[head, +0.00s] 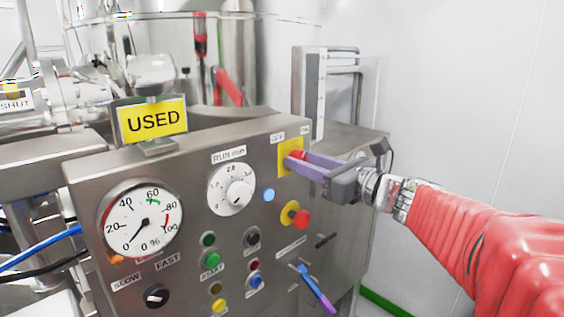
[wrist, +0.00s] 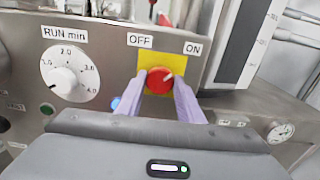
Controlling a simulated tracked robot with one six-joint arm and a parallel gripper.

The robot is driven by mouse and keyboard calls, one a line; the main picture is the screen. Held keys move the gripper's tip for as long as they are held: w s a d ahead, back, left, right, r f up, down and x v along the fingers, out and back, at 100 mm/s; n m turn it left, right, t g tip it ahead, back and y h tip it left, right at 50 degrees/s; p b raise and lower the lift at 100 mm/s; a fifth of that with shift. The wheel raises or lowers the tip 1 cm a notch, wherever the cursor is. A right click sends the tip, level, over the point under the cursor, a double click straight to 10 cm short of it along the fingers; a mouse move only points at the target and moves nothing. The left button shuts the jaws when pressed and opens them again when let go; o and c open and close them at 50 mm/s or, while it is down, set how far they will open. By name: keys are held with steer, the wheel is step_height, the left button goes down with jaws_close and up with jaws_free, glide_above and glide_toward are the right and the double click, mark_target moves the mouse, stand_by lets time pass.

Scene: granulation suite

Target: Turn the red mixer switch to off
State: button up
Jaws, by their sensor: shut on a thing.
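The red mixer switch (wrist: 158,81) is a round red knob on a yellow plate (wrist: 178,62), with an OFF label at its upper left and an ON label at its upper right. A pale mark on the knob points to the upper right, towards ON. My gripper (wrist: 160,88) has one purple finger on each side of the knob and is shut on it. In the head view my gripper (head: 294,160) reaches the panel from the right, and its fingers hide most of the red switch (head: 297,154).
A red button on a yellow base (head: 301,217) sits just below my gripper. A white RUN min dial (head: 230,190) and a blue light (head: 269,195) are to the left. A blue and purple lever (head: 316,289) sticks out lower down. A metal frame (head: 304,85) stands behind.

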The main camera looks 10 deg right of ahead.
steer(key=shift+d+n, duration=0.1)
steer(key=shift+n, duration=0.3)
steer(key=n, duration=0.3)
steer(key=shift+f+n, duration=0.1)
steer(key=shift+n, duration=6.9)
steer(key=o, duration=1.1)
steer(key=shift+c, duration=0.2)
